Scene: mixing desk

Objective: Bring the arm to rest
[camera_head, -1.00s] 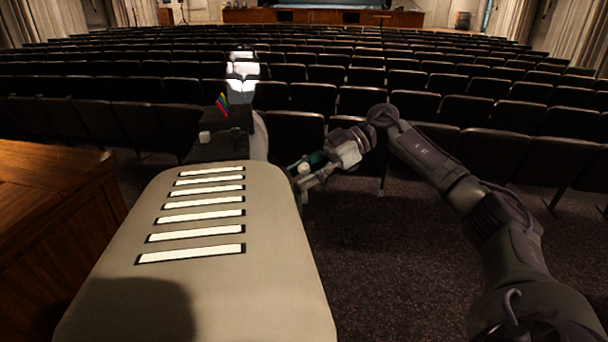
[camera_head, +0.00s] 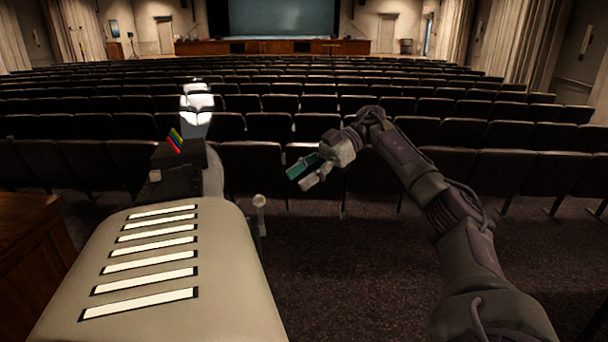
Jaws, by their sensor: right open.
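My right arm (camera_head: 425,185) comes in from the lower right, bends at an elbow near the middle of the view, and reaches toward the left. My right gripper (camera_head: 308,176) is at its end, open, with its fingers pointing down and left. A teal part shows at the fingers; I cannot tell what it is. The gripper is in free air in front of the seat rows and touches nothing that I can see. My left gripper is not in view.
Rows of dark seats (camera_head: 330,105) fill the hall behind the arm. A stage with a large screen (camera_head: 283,18) is at the back. A wooden desk (camera_head: 30,250) stands at the left edge. Dark carpet (camera_head: 350,275) below the arm is clear.

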